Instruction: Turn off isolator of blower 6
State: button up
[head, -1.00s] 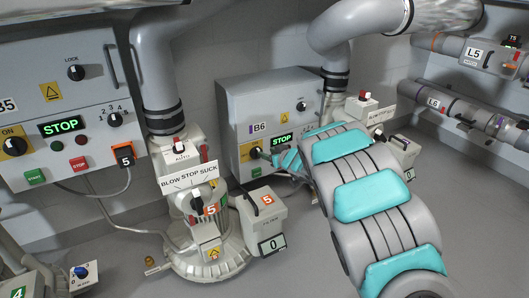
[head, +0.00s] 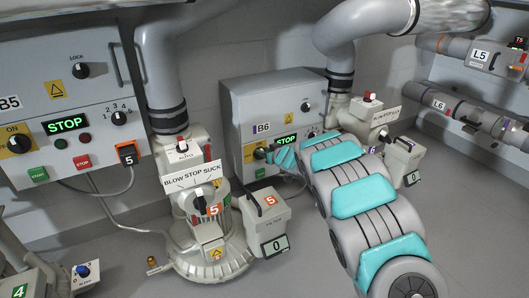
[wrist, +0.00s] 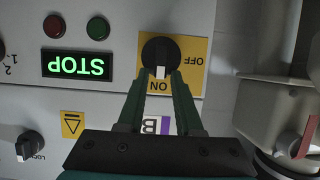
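The isolator of blower 6 is a black round knob (wrist: 160,52) on a yellow ON/OFF plate. It shows upside down in the wrist view, its white mark at ON. In the head view the knob (head: 260,153) is on the front of the grey B6 cabinet (head: 290,92), partly hidden by my gripper. My gripper (wrist: 161,74) is open, its dark fingertips apart at the knob's ON-side edge, the white mark between them. I cannot tell whether they touch it. In the head view my gripper (head: 270,156) is at the knob. A green STOP display (wrist: 79,65) is beside it.
The B5 cabinet (head: 88,90) with a similar knob is at the left. Blower 5 (head: 205,235) and a box marked 5 (head: 265,215) stand before my arm's left side. Another blower unit (head: 365,115) stands right of the B6 cabinet. The floor at right is clear.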

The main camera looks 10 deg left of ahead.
aim_at(258, 156)
grip_shut()
jog(key=shift+a+b, duration=0.1)
jog(key=shift+b, duration=0.2)
jog(key=n+t+h, duration=0.1)
jog(key=n, duration=0.1)
jog(key=s+a+n+t+h+b, duration=0.1)
jog(key=n, duration=0.1)
jog(key=a+f+n+t+h+b, duration=0.1)
jog(key=n, duration=0.2)
jog(key=shift+s+f, duration=0.1)
jog(key=shift+s, duration=0.15)
dwell(0.5)
jog(key=shift+a+t, duration=0.1)
jog(key=shift+t, duration=0.2)
jog(key=shift+o, duration=1.5)
grip_release()
jog(key=shift+s, duration=0.1)
